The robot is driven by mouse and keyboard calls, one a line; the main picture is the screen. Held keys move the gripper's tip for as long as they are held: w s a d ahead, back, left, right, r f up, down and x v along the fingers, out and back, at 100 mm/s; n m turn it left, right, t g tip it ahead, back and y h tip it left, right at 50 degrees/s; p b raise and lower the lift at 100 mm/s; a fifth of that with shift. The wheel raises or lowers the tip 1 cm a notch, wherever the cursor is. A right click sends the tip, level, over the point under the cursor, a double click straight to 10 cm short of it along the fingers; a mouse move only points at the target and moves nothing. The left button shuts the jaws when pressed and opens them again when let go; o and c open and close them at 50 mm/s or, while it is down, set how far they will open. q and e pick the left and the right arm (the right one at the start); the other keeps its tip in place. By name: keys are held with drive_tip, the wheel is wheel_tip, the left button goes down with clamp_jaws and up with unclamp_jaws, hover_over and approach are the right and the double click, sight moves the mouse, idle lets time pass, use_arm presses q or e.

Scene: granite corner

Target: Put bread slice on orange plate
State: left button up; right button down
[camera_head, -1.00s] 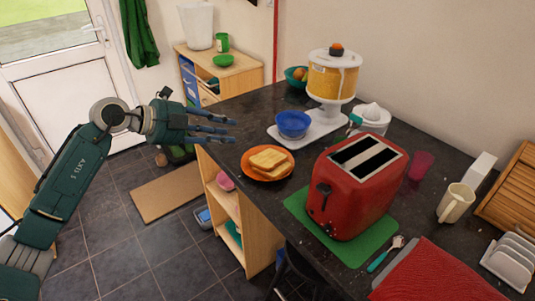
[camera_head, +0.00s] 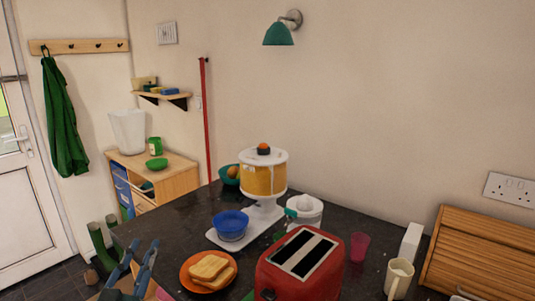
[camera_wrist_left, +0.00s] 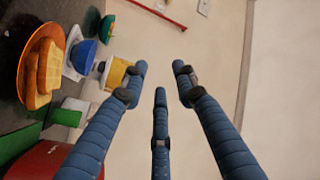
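Two toasted bread slices (camera_head: 208,266) lie overlapping on the orange plate (camera_head: 186,283), one partly on top of the other. The plate is on the dark countertop, left of the red toaster. In the left wrist view the bread slices (camera_wrist_left: 48,68) and the orange plate (camera_wrist_left: 27,62) appear at the left side. My left gripper (camera_head: 138,254) is at the lower left in the head view, left of the plate and apart from it. Its blue fingers (camera_wrist_left: 160,75) are spread open, with nothing between them. My right gripper is not in view.
The red toaster (camera_head: 300,267) stands right of the plate. Behind the plate are a blue bowl (camera_head: 230,224) on a white tray and a yellow dispenser (camera_head: 263,180). A pink cup (camera_head: 359,247) and a cream mug (camera_head: 398,279) stand farther right.

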use_arm(q)
drive_tip(key=s+f+n+g+y, duration=0.1)
drive_tip(key=s+f+n+g, duration=0.1)
drive_tip(key=s+f+g, duration=0.65)
drive_tip(key=s+f+n+g+y, duration=0.1)
drive_tip(key=s+f+n, duration=0.35)
drive_tip(key=f, duration=0.85)
drive_tip(key=s+d+f+m+g+h, duration=0.1)
drive_tip(key=s+d+f+g+h, duration=0.2)
drive_tip(key=s, duration=0.6)
drive_tip(key=s+d+f+m+g, duration=0.1)
drive_tip(key=s+d+f+g, duration=0.35)
drive_tip(key=s, duration=0.45)
wheel_tip(320, 180, down, 26)
drive_tip(key=s+f, duration=0.1)
drive_tip(key=s, duration=0.1)
drive_tip(key=s+a+f+g, duration=0.1)
drive_tip(key=s+a+f, duration=0.2)
drive_tip(key=s+f, duration=1.3)
drive_tip(key=shift+s+f+m+g, duration=0.2)
drive_tip(key=shift+s+m+g, duration=0.2)
drive_tip(key=shift+s, duration=0.2)
